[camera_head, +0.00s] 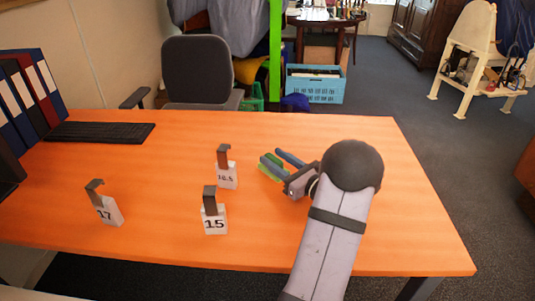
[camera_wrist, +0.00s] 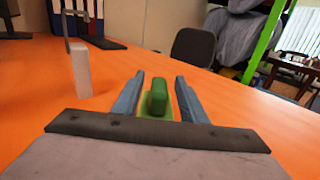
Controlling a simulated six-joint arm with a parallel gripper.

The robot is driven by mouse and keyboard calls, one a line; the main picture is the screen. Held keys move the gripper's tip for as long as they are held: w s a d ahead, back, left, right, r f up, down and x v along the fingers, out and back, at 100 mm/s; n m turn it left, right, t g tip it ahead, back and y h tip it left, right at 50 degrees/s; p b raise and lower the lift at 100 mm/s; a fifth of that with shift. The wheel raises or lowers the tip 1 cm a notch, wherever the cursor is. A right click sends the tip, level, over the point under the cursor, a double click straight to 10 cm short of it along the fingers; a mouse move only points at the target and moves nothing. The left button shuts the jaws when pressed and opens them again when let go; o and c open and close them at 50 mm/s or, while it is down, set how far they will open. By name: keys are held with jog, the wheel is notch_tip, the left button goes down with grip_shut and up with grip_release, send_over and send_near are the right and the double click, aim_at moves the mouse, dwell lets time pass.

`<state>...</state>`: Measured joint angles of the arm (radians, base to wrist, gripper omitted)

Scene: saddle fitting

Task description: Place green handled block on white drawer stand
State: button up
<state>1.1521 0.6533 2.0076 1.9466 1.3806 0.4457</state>
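The green block (camera_wrist: 157,104) has an upright green handle and a lighter green base. It sits on the orange table between my gripper's two blue fingers (camera_wrist: 160,79). Gaps show on both sides of the handle, so my gripper is open around it. In the head view, my gripper (camera_head: 271,156) is low at the table's right part, and a sliver of the green block (camera_head: 269,171) shows beside a finger. White stands with dark hooked tops are labelled 12.5 (camera_head: 227,178), 15 (camera_head: 215,222) and 17 (camera_head: 111,212). Which one is the drawer stand, I cannot tell.
A black keyboard (camera_head: 100,132) and several binders (camera_head: 28,95) are at the table's (camera_head: 160,165) far left. A grey chair (camera_head: 203,70) stands behind the table. In the wrist view, one white stand (camera_wrist: 80,70) is close to the left of my fingers. The table's front middle is clear.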

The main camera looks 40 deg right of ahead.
jog(key=shift+o, duration=0.4)
jog(key=s, duration=0.7)
jog(key=shift+s, duration=0.15)
jog(key=shift+r, duration=0.1)
jog(key=shift+w+p, duration=0.25)
jog(key=shift+p, duration=0.3)
jog(key=shift+w+d+p, duration=0.2)
jog(key=shift+w+p, duration=0.05)
jog(key=shift+p, duration=0.05)
jog(key=shift+w+a+f, duration=0.1)
jog(key=shift+w+f, duration=0.05)
jog(key=shift+w, duration=1.05)
jog(key=shift+w+a+f, duration=0.1)
jog(key=shift+w, duration=1.15)
jog(key=shift+w+a+f, duration=0.1)
jog(key=shift+w+f, duration=0.05)
jog(key=shift+w, duration=1.05)
grip_shut()
